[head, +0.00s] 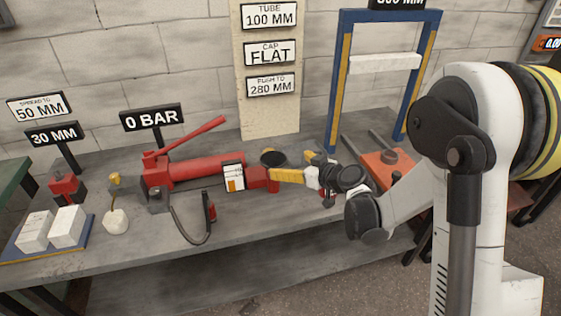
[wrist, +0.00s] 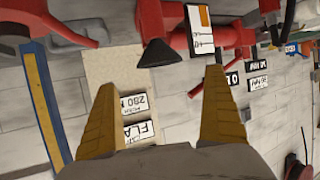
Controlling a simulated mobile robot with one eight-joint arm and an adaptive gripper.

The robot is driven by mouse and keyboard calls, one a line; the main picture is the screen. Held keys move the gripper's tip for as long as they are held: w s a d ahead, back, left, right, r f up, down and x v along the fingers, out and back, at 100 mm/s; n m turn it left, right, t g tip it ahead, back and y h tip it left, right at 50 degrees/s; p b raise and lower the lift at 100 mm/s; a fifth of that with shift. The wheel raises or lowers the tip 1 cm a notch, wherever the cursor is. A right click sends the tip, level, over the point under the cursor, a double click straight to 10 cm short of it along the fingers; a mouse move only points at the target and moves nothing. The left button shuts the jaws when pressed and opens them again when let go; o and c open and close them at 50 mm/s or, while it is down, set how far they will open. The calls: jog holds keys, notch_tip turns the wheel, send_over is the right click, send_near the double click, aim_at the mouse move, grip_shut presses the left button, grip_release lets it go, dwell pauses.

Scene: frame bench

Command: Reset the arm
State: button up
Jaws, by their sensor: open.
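My gripper (wrist: 161,80) is open, with two yellow stepped fingers apart and nothing between them. In the head view my gripper (head: 288,172) reaches left over the bench, close to the right end of the red hydraulic pump (head: 195,170). My arm (head: 405,200) comes in from the right, bent low over the bench. In the wrist view the scene is turned upside down, with red pump parts (wrist: 225,37) and a dark cone (wrist: 158,53) beyond the fingertips. I cannot tell whether the gripper touches anything.
A blue press frame (head: 340,80) stands at the back right, with an orange block (head: 388,165) by it. A hose (head: 185,228) curls at the bench front. White blocks (head: 67,226) sit on a tray at left. A sign board (head: 270,118) stands behind the bench (head: 290,240).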

jog(key=shift+v, duration=1.1)
jog(key=s+d+r+m+g+h, duration=0.1)
jog(key=s+d+r+m+h, duration=0.2)
jog(key=s, duration=0.4)
jog(key=s+d+r+g+h, duration=0.1)
jog(key=s+d+r, duration=0.2)
jog(key=s+r, duration=0.3)
jog(key=s+d+m+h, duration=0.2)
jog(key=s+d, duration=0.2)
jog(key=s, duration=0.4)
jog(key=s+d+m+g+h, duration=0.1)
jog(key=s+d, duration=0.3)
jog(key=s, duration=0.5)
jog(key=shift+s+d+f+m+g+h, duration=0.15)
jog(key=shift+d+f+m+g+h, duration=0.2)
jog(key=shift+m+h, duration=0.5)
